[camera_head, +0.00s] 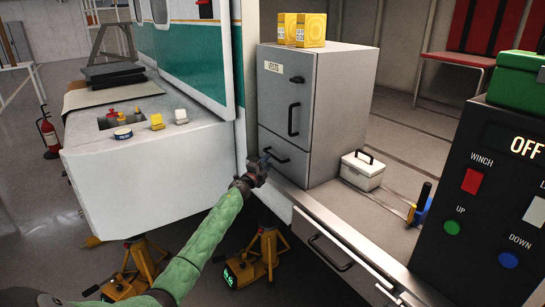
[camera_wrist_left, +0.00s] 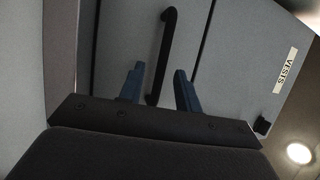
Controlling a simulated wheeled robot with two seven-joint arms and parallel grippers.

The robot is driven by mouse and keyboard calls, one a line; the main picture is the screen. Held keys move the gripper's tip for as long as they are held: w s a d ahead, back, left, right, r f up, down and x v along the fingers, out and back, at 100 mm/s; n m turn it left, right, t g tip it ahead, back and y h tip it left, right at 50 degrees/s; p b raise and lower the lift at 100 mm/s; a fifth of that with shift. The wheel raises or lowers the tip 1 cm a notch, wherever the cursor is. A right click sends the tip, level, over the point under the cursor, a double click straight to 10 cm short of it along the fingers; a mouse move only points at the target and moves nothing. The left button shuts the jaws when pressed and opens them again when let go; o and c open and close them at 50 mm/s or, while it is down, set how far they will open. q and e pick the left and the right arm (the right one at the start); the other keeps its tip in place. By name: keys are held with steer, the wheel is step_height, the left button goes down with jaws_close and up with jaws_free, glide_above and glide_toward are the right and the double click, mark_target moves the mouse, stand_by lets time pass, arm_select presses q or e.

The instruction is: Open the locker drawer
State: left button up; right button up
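The grey locker (camera_head: 340,100) stands on the bench, its door (camera_head: 275,98) labelled VESTS and shut. Below the door is the locker drawer (camera_head: 284,160), which looks shut, with a black bar handle (camera_head: 276,155). My left gripper (camera_head: 264,164) is close in front of this drawer at its handle. In the left wrist view, my left gripper (camera_wrist_left: 158,88) is open, with blue fingers apart. The black handle (camera_wrist_left: 163,50) reaches down between them; I cannot tell whether they touch it. My right gripper is not in view.
Yellow boxes (camera_head: 302,29) sit on the locker. A white case (camera_head: 362,170) stands on the bench right of it. Another drawer (camera_head: 335,251) is in the bench front. A black winch control panel (camera_head: 480,200) fills the right. The helicopter (camera_head: 150,165) is at left, close to my arm.

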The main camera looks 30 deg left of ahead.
mark_target(273, 156)
arm_select(q)
steer(key=w, duration=0.2)
steer(key=w+r, duration=0.1)
steer(key=w, duration=0.1)
steer(key=shift+w+p, duration=0.1)
steer(key=shift+p, duration=0.3)
steer(key=shift+w+r, duration=0.1)
steer(key=shift+w, duration=0.2)
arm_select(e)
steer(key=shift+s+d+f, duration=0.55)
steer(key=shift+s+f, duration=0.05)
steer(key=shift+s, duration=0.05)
arm_select(q)
jaws_close()
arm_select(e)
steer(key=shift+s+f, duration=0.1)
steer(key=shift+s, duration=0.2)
